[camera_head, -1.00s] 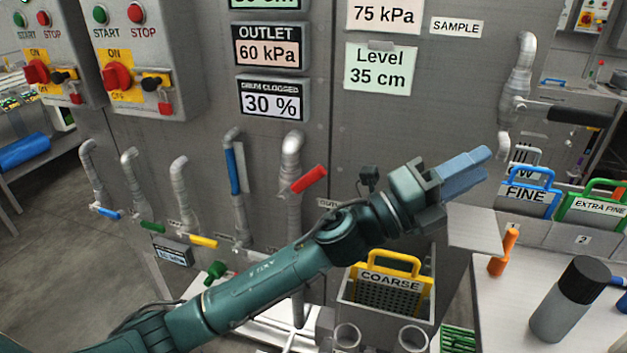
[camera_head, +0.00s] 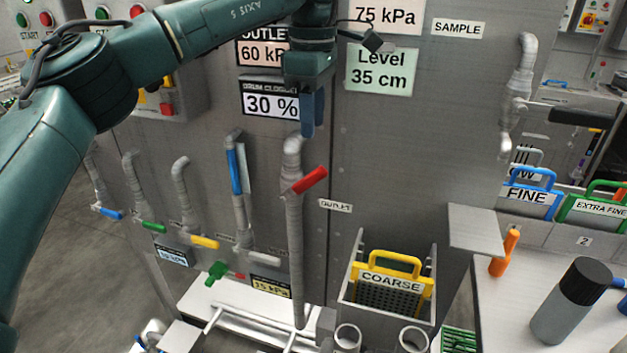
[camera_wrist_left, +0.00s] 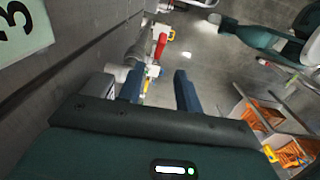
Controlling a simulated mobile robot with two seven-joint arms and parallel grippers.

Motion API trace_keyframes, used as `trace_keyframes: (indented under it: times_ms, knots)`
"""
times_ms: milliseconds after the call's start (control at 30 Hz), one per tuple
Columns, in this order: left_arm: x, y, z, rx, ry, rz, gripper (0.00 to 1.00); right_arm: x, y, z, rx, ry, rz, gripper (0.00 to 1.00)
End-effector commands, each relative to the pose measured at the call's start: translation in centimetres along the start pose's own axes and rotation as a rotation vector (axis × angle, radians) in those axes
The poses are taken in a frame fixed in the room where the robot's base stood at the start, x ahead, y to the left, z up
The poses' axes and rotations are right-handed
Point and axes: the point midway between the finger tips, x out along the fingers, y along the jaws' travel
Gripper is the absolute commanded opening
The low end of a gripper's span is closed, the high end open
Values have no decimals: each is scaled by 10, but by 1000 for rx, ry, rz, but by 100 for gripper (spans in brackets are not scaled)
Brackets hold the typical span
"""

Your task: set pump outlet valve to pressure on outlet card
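The outlet valve's red handle (camera_head: 310,180) sits tilted on a grey vertical pipe beside an OUTLET label (camera_head: 335,205). The outlet display (camera_head: 262,55) reads 60 kPa, partly covered by my arm. A card (camera_head: 384,15) reading 75 kPa hangs to its right, its top cut off. My left gripper (camera_head: 313,115) points down above the red handle, near the pipe's upper bend, not touching the handle. In the left wrist view my left gripper (camera_wrist_left: 158,90) is open and empty, and the red handle (camera_wrist_left: 160,45) shows beyond its fingers. A green arm part shows at that view's upper right; its gripper is unclear.
A blue-handled valve (camera_head: 234,168) stands left of the outlet pipe. A yellow COARSE screen (camera_head: 392,280) sits in a bin at lower right. A ledge (camera_head: 475,230) juts out beside it. A dark-capped bottle (camera_head: 570,300) stands on the right table.

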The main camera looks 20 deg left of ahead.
Motion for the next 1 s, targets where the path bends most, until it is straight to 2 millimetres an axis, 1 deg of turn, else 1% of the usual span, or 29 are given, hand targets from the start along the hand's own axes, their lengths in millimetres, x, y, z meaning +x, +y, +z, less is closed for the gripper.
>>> trace_keyframes:
  times_ms: [167, 400, 600, 700, 800, 1000]
  knots:
    - [27, -1, 0, 1, 0, -6, 35, 0, 0, -2, -1, 3, 1, 34]
    - [78, -1, 1, 1, -3, -5, 35, -1, 1, -5, -2, 0, 3, 34]
    - [111, -1, 2, 1, -3, -4, 35, -3, 3, -6, 0, -7, 8, 34]
    - [121, -1, 2, 1, -4, -3, 35, -3, 4, -4, 2, -12, 10, 34]
    - [126, -1, 2, 1, -5, -1, 35, -2, 4, -2, 3, -17, 12, 34]
    - [129, -1, 2, 1, -5, -1, 35, -2, 5, 1, 4, -24, 14, 34]
